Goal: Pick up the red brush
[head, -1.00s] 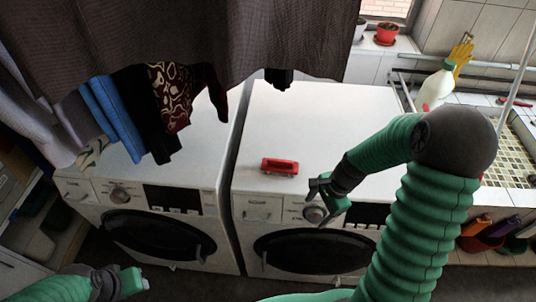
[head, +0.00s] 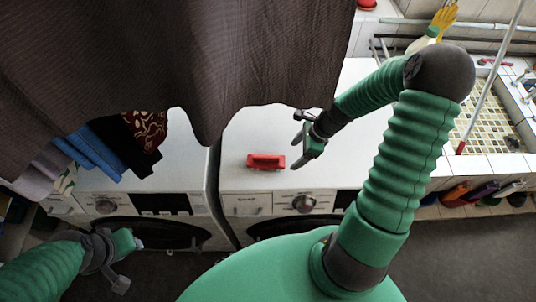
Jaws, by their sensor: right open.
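The red brush (head: 266,161) lies on the white top of the right washing machine (head: 243,140), near its front edge. My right gripper (head: 297,151) is open and empty, just to the right of the brush and apart from it, with its fingers pointing left toward it. My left gripper (head: 138,244) is at the lower left, in front of the left machine and away from the brush. Its fingers are too small and turned away to tell whether they are open.
Dark hanging cloth (head: 180,60) covers the upper left and hangs over the machine tops. The tiled sink (head: 490,115) is at the right, with a bottle (head: 424,40) and a yellow glove (head: 443,18) behind.

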